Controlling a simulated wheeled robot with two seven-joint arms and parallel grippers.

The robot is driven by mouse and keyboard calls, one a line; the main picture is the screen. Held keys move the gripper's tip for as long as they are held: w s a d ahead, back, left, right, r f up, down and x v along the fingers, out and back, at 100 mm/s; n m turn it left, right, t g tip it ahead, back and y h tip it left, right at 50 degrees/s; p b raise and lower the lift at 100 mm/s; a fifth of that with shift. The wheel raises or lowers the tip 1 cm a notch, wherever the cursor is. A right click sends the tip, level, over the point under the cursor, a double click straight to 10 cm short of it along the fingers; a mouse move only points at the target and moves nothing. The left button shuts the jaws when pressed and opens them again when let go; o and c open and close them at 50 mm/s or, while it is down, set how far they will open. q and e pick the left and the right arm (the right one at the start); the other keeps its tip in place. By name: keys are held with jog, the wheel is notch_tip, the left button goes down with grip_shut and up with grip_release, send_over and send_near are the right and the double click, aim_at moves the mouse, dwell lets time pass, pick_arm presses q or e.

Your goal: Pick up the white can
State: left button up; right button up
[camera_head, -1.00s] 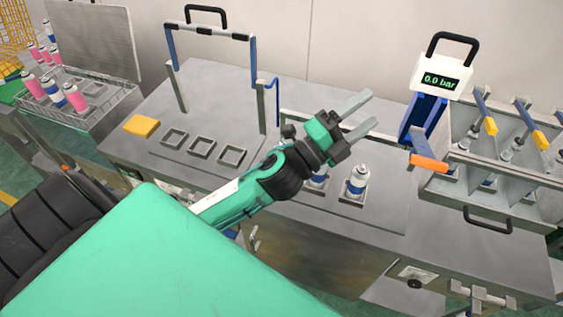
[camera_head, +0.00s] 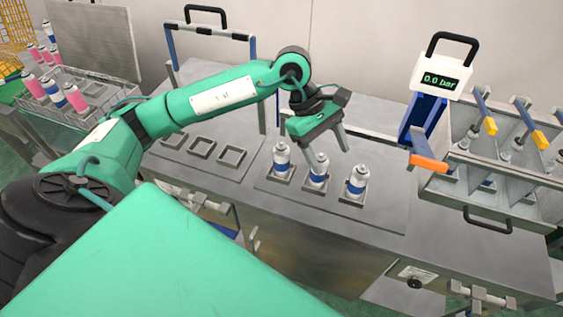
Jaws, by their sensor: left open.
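Three white cans with blue bands stand upright in square holders on the grey bench: a left can (camera_head: 282,162), a middle can (camera_head: 318,174) and a right can (camera_head: 356,183). I cannot tell which one the task means. My left gripper (camera_head: 330,159) is open and points down just above and behind the middle can. One finger overlaps the top of that can in the picture; I cannot tell whether it touches. The other finger hangs between the middle and right cans. The gripper holds nothing. My right gripper is out of view.
Empty square holders (camera_head: 232,157) lie left of the cans. A pressure gauge reading 0.0 bar (camera_head: 441,82) and a rack with clamps (camera_head: 500,183) stand on the right. A wire basket (camera_head: 84,117) of pink and blue cans is at the far left.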

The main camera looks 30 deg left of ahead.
aim_at(282, 143)
pick_arm(q)
jog(key=a+y, duration=0.2)
jog(key=a, duration=0.2)
jog(key=w+a+r+y, duration=0.1)
jog(key=a+y, duration=0.1)
jog(key=a, duration=0.3)
jog(key=w+a+y, duration=0.1)
jog(key=a+y, duration=0.1)
jog(key=a, duration=0.2)
jog(key=shift+w+a+r, duration=0.15)
jog(key=shift+w+r, duration=0.05)
jog(key=shift+r, duration=0.15)
notch_tip(282, 143, down, 8)
jog(key=shift+f+p, duration=0.15)
jog(key=shift+p, duration=0.9)
jog(key=shift+s+f+p, duration=0.1)
jog(key=shift+f+p, duration=0.3)
jog(key=shift+p, duration=0.05)
notch_tip(282, 143, down, 4)
jog(key=shift+a+f+p, duration=0.1)
jog(key=shift+a+p, duration=0.05)
jog(key=shift+p, duration=0.85)
jog(key=shift+f, duration=0.2)
jog(key=c, duration=1.2)
jog(key=shift+o, duration=0.2)
jog(key=shift+r, duration=0.1)
